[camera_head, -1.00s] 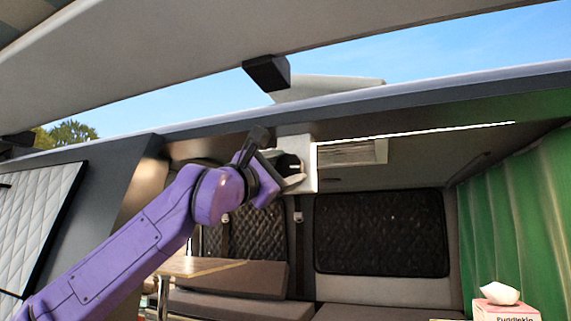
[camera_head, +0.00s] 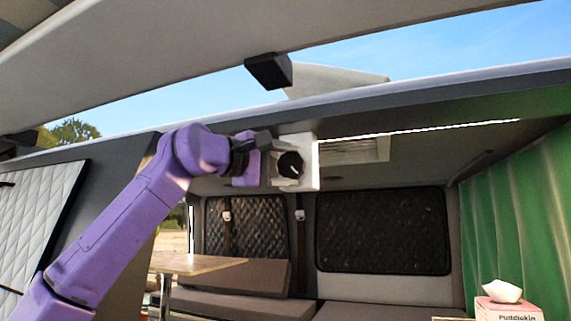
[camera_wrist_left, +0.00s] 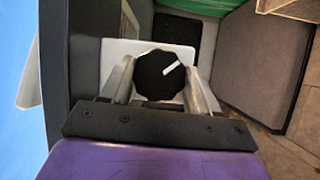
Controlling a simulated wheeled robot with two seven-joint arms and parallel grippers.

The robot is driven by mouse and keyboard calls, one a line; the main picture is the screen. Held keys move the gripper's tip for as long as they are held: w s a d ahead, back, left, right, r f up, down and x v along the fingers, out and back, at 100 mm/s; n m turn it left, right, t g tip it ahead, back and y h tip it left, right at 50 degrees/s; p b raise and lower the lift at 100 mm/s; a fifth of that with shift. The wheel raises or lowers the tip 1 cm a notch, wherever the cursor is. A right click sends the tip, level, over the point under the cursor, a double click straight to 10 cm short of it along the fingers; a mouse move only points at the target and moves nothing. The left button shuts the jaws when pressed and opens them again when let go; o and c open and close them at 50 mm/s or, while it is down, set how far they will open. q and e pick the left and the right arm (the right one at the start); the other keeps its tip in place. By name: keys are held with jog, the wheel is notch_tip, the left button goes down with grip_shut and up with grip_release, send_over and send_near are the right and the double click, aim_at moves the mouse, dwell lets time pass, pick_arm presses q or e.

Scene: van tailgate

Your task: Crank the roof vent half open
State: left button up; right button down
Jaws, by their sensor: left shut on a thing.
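A black ridged knob (camera_head: 291,164) with a white pointer line sits on a white plate (camera_head: 311,141) under the roof edge. My left gripper (camera_head: 284,170) is shut on this knob from the left. In the left wrist view the knob (camera_wrist_left: 160,75) lies between the two pale fingers, its white line pointing up and to the right. The roof vent frame (camera_head: 357,150) shows in the ceiling, right of the plate. The pale vent lid (camera_head: 337,80) stands raised and tilted above the roof. My right gripper is not in view.
The raised tailgate (camera_head: 200,55) hangs overhead with a black block (camera_head: 268,71) on its edge. A green curtain (camera_head: 530,210) hangs at right, above a tissue box (camera_head: 505,307). A wooden table (camera_head: 190,262) and grey bench cushions (camera_head: 245,277) are below.

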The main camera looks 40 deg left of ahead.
pick_arm(q)
jog(key=shift+s+a+r+m, duration=0.2)
jog(key=shift+r+m, duration=0.1)
jog(key=shift+r, duration=0.1)
jog(key=o, duration=0.8)
jog(key=shift+c, duration=0.2)
jog(key=o, duration=0.3)
jog(key=shift+w+d+f, duration=0.1)
jog(key=shift+f, duration=0.05)
jog(key=shift+s+f, duration=0.15)
jog(key=shift+s, duration=0.2)
jog(key=b+v, duration=0.3)
jog(key=v, duration=0.7)
jog(key=shift+r, duration=0.3)
jog(key=shift+w, duration=0.1)
